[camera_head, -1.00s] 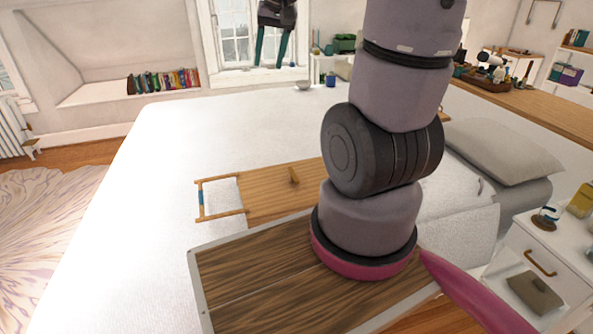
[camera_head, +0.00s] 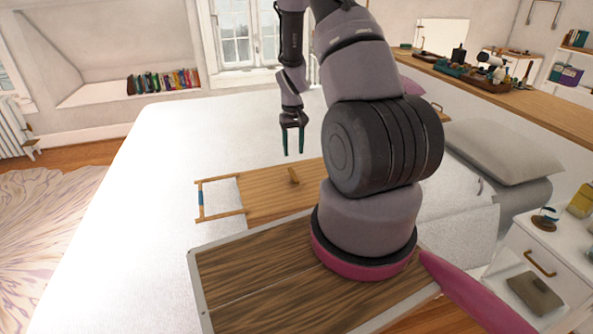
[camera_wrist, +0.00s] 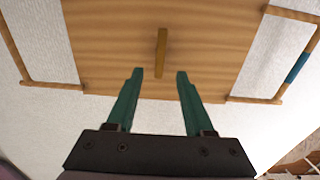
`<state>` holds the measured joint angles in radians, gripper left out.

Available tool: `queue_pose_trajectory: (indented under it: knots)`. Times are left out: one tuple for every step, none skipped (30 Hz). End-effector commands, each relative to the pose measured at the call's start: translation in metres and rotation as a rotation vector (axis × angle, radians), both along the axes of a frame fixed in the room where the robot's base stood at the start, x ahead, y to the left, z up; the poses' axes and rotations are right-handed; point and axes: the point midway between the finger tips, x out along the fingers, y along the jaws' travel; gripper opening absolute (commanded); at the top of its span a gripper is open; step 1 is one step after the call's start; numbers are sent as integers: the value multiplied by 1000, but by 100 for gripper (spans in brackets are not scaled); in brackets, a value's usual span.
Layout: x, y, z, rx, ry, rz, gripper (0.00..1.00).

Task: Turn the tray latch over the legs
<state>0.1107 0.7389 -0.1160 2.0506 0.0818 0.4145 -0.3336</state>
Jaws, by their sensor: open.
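The wooden tray (camera_head: 262,200) lies on the white bed, with folding legs (camera_head: 200,199) sticking out at its left end. A small wooden latch (camera_head: 293,176) stands out from the tray's surface. In the wrist view the latch (camera_wrist: 161,52) is a short bar pointing toward my gripper, apart from the legs (camera_wrist: 291,71) at the right and the legs (camera_wrist: 45,83) at the left. My gripper (camera_head: 293,152) has two green fingers and hangs above the tray, just above the latch in the picture. In the wrist view my gripper (camera_wrist: 159,74) is open and empty, the latch's near end between its fingertips.
The white bed (camera_head: 150,190) is broad and clear left of the tray. A grey pillow (camera_head: 497,150) lies at the right. A white nightstand (camera_head: 530,255) stands at the lower right, and a wooden counter (camera_head: 480,85) with items runs behind.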

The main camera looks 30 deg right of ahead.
Motion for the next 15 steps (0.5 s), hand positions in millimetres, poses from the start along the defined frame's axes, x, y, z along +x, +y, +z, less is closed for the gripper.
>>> queue_pose_trajectory:
  knots:
    - [-1,0,-9,0,3,0,52]
    - [-1,0,-15,1,4,1,52]
    - [-1,0,-22,1,4,0,52]
    - [-1,0,-29,1,4,0,52]
    - [-1,1,-35,2,5,-1,52]
    - [-2,0,-43,1,5,0,52]
    - [-2,0,-48,2,5,0,52]
    - [-2,0,-54,2,5,-1,52]
    - [-1,0,-61,0,3,-1,52]
    - [-1,0,-66,0,3,-1,52]
    - [-1,0,-70,0,3,-1,52]
    - [-1,0,-76,0,2,0,52]
    - [-1,0,-80,0,2,0,52]
    - [-1,0,-83,0,3,-1,52]
    - [-1,1,-86,1,2,-1,52]
